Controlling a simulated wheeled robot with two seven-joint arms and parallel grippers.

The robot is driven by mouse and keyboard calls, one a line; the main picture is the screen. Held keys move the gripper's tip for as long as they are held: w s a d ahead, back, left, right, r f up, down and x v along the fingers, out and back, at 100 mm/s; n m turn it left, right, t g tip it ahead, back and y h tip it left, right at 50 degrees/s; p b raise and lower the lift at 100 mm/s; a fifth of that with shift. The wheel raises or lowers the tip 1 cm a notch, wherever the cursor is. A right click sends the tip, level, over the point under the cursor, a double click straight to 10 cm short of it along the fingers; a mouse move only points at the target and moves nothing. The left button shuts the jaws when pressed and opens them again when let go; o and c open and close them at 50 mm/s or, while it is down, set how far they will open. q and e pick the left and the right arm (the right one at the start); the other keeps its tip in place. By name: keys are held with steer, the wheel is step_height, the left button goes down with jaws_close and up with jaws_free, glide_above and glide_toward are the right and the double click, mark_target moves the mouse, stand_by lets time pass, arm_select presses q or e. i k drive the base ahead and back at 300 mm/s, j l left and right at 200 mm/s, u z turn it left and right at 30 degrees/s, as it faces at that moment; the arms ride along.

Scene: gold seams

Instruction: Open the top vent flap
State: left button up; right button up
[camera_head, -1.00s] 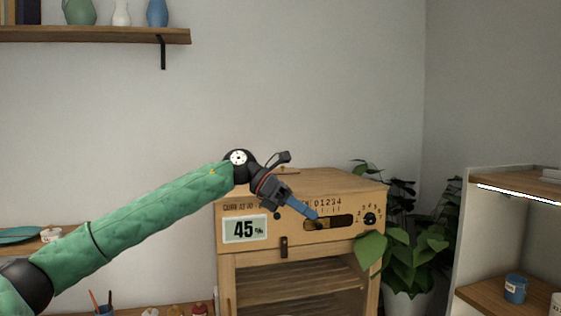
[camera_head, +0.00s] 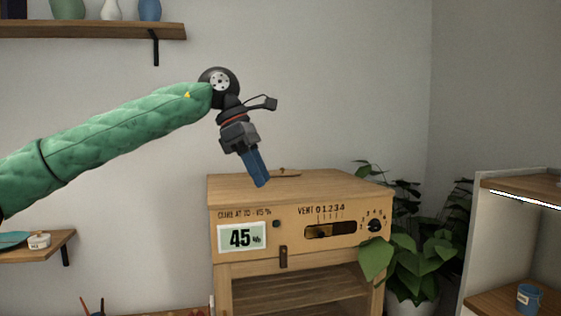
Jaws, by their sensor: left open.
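The wooden cabinet (camera_head: 225,190) stands against the wall. On its top, toward the back, lies a small flat brown piece with a little knob (camera_head: 284,172), which looks like the vent flap; it appears to lie flat. My left gripper (camera_head: 262,184) hangs with its blue fingers pointing down, in front of the cabinet top in the picture and just left of that piece. It is open and holds nothing I can see. Whether it touches the top I cannot tell. My right gripper is out of view.
The cabinet front has a 45% display (camera_head: 241,237), a vent slot (camera_head: 331,231) marked with numbers and a black dial (camera_head: 375,226). A leafy plant (camera_head: 418,262) stands close on the right. A wall shelf (camera_head: 90,31) hangs upper left.

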mark_target(282, 172)
steer(key=i, duration=1.8)
